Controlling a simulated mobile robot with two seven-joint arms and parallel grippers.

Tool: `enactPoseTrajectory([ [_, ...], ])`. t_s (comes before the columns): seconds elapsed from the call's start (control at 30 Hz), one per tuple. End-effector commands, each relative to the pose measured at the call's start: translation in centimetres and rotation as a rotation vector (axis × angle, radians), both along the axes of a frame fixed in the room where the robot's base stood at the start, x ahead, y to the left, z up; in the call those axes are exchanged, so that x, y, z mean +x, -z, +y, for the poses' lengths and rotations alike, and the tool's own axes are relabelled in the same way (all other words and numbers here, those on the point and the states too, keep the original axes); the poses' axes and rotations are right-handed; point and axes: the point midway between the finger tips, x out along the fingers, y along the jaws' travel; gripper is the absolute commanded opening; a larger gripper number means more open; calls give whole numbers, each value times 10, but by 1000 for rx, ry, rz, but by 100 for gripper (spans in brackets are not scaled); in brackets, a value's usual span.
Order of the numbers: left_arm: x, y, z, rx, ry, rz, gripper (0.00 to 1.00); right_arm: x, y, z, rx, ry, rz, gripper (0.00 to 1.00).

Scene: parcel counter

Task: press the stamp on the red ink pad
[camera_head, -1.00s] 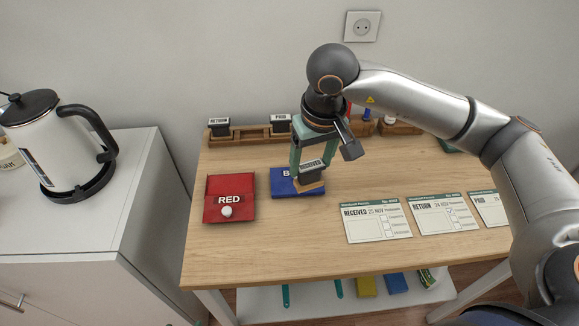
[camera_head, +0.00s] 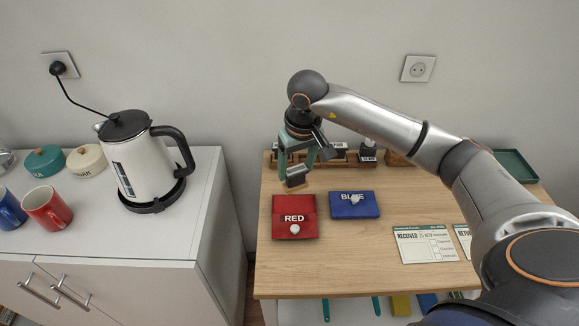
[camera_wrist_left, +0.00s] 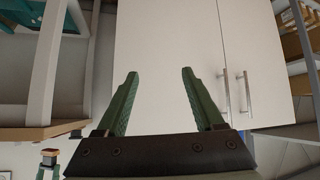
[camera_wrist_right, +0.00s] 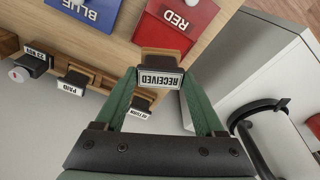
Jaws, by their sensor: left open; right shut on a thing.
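The red ink pad (camera_head: 279,231) lies on the wooden counter, with a RED label and a white knob on top. It also shows in the right wrist view (camera_wrist_right: 160,33). My right gripper (camera_head: 297,170) is shut on the RECEIVED stamp (camera_head: 297,182), a block with a wooden part and a dark part. It holds the stamp in the air, just behind the red pad in the head view. The stamp's label faces the right wrist view (camera_wrist_right: 160,78). My left gripper (camera_wrist_left: 160,75) is open and empty, in front of white cabinet doors, and shows only in the left wrist view.
The blue ink pad (camera_head: 353,208) lies right of the red one. Other stamps, such as PAID (camera_wrist_right: 71,85) and RETURN (camera_wrist_right: 138,113), stand in a rack behind. Paper slips (camera_head: 424,246) lie at right. A kettle (camera_head: 140,165) stands on the left cabinet.

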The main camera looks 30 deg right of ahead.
Motion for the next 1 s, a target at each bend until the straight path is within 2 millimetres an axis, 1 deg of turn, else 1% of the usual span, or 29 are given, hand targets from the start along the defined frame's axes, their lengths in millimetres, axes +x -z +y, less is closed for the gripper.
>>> enactPoseTrajectory([
  [0.1, 0, -2, -1, -2, -1, -3, 69, 1, 1, -3, -2, 3, 1, 0],
  [0.27, 0, 3, -1, -3, -1, -1, 69, 1, 7, -4, -2, 3, 1, 0],
  [0.57, -1, 22, -2, -4, 0, 5, 69, 1, 35, -3, -2, 3, 1, 0],
  [0.77, -3, 34, -9, -10, 11, 21, 69, 1, 54, -3, -3, 2, 0, 0],
  [0.9, 1, 31, -17, -21, 24, 16, 69, 1, 57, -4, -2, 3, -1, 0],
  [1.0, 6, 25, -19, -24, 27, 5, 69, 1, 56, -3, -2, 3, -1, 0],
])
